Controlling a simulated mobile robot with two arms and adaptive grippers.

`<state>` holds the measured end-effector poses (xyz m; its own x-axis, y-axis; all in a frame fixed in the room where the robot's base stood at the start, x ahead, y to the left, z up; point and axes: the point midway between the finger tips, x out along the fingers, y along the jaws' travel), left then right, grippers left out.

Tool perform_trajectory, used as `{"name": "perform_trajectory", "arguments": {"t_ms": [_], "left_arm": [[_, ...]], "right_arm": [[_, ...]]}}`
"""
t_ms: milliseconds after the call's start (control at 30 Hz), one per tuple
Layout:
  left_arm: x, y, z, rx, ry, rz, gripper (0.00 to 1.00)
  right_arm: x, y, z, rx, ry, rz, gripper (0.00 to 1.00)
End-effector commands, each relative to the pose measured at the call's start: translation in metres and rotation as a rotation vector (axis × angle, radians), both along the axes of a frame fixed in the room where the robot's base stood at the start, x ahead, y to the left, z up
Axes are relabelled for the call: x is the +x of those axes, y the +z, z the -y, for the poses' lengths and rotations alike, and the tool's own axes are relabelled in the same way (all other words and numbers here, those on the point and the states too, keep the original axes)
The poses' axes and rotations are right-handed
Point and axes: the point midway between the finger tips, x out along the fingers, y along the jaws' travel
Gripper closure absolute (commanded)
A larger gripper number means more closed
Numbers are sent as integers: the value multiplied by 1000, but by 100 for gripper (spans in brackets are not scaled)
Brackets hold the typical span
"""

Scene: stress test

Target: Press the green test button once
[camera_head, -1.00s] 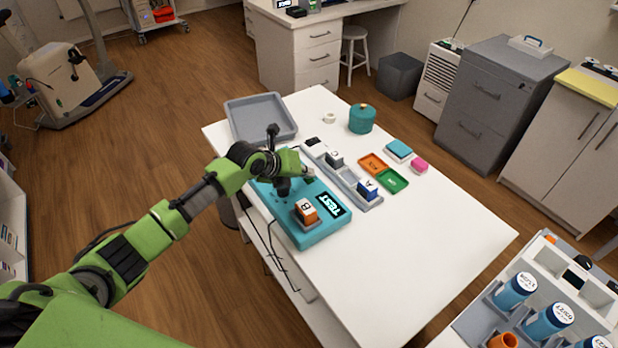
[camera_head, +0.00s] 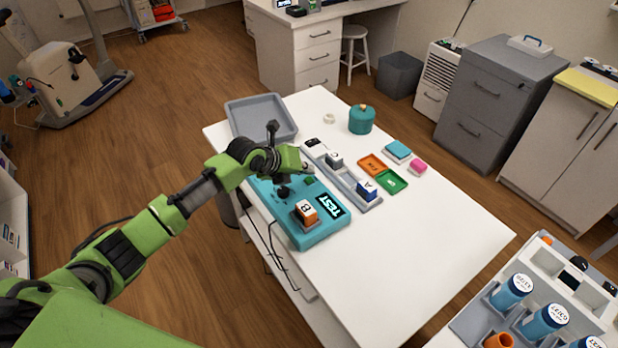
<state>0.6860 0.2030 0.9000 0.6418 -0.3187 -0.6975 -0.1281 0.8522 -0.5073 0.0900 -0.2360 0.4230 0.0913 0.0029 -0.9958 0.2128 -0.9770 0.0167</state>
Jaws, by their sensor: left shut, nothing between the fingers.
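The teal test device (camera_head: 318,229) lies on the near left edge of the white table, with a black TEST label (camera_head: 329,205) on its top. A small green button (camera_head: 309,181) shows on its far part, just right of my left gripper. My left gripper (camera_head: 284,191) is shut and empty, pointing down over the device's far left part. I cannot tell whether its tip touches the surface. An orange-and-white block marked B (camera_head: 306,211) sits on the device. My right gripper is not in view.
A grey tray (camera_head: 234,111) stands behind the device. A grey rack (camera_head: 318,152) holds blocks to the right. Orange (camera_head: 372,165) and green (camera_head: 391,181) trays and a teal jar (camera_head: 361,120) stand beyond. The table's front right is clear.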

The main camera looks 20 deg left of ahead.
Motion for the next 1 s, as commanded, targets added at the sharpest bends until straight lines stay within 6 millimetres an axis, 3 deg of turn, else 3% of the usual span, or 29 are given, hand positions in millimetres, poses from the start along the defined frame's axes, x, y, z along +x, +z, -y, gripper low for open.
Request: {"name": "perform_trajectory", "arguments": {"t_ms": [467,1000], "left_arm": [[0,48,0,1,-1,1,100],[0,48,0,0,1,1,100]], "right_arm": [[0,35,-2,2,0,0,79],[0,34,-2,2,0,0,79]]}}
